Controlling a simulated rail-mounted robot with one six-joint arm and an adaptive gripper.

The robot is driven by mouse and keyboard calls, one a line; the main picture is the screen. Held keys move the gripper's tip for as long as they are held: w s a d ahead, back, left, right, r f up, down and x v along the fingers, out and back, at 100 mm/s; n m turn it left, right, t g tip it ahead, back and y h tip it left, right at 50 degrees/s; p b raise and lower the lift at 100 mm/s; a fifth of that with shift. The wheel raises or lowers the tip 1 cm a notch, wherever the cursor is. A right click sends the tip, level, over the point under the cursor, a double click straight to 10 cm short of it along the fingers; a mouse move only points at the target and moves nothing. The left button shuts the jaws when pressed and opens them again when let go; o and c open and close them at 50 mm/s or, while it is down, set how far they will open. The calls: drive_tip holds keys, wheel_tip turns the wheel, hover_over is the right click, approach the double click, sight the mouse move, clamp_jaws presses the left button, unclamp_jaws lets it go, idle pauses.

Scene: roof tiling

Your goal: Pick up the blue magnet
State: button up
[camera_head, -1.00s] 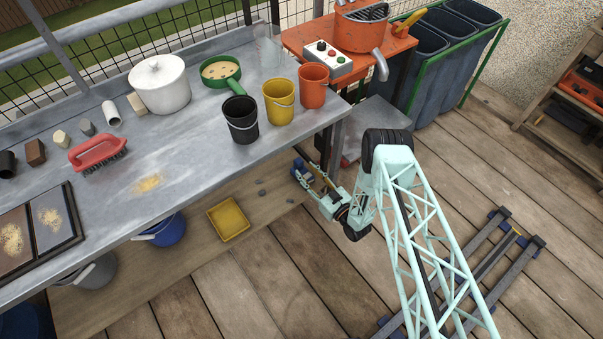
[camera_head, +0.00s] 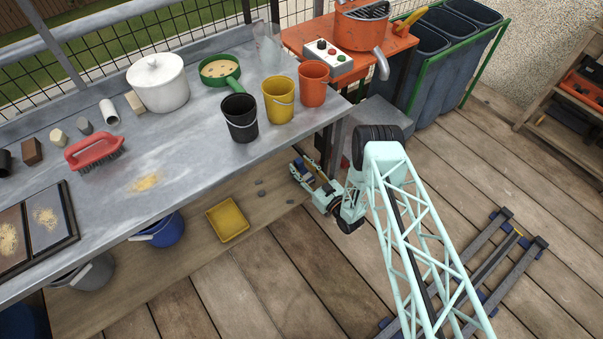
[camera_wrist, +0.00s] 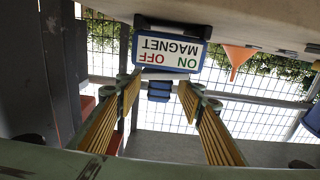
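The blue magnet (camera_wrist: 168,48) shows in the wrist view as a blue-edged block with a white label reading "MAGNET ON OFF" upside down. A blue part (camera_wrist: 159,90) sits just below it, between my fingertips in the picture. My gripper (camera_wrist: 160,94) is open, its two yellow ribbed fingers apart on either side of that part; I cannot tell whether they touch it. In the head view my gripper (camera_head: 307,172) is low beside the workbench's right end, with a small dark blue patch at its fingers. The label is not readable there.
The grey workbench (camera_head: 190,165) above left carries black, yellow and orange buckets (camera_head: 312,82). Its lower shelf holds a yellow tray (camera_head: 228,219). An orange stand (camera_head: 300,38) is behind. The plank floor (camera_head: 290,290) in front is mostly clear.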

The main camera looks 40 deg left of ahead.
sight(301, 172)
drive_tip(key=c, duration=0.9)
drive_tip(key=shift+r, duration=0.1)
drive_tip(key=shift+r+p, duration=0.5)
drive_tip(key=shift+r, duration=0.55)
drive_tip(key=shift+s+d+r+p, duration=0.15)
drive_tip(key=shift+r+p, duration=0.1)
drive_tip(key=shift+r, duration=0.15)
drive_tip(key=shift+s+d+r+p, duration=0.1)
drive_tip(key=shift+r+p, duration=0.1)
drive_tip(key=shift+r, duration=0.15)
drive_tip(key=s+d+p, duration=0.1)
drive_tip(key=s+d, duration=0.2)
drive_tip(key=s+d+p, duration=0.1)
drive_tip(key=s+d, duration=0.3)
drive_tip(key=s+d+r+p, duration=0.1)
drive_tip(key=s+d, duration=0.2)
drive_tip(key=s, duration=0.1)
drive_tip(key=shift+s+d+r+p, duration=0.1)
drive_tip(key=shift+d+p, duration=0.15)
drive_tip(key=shift+p, duration=0.05)
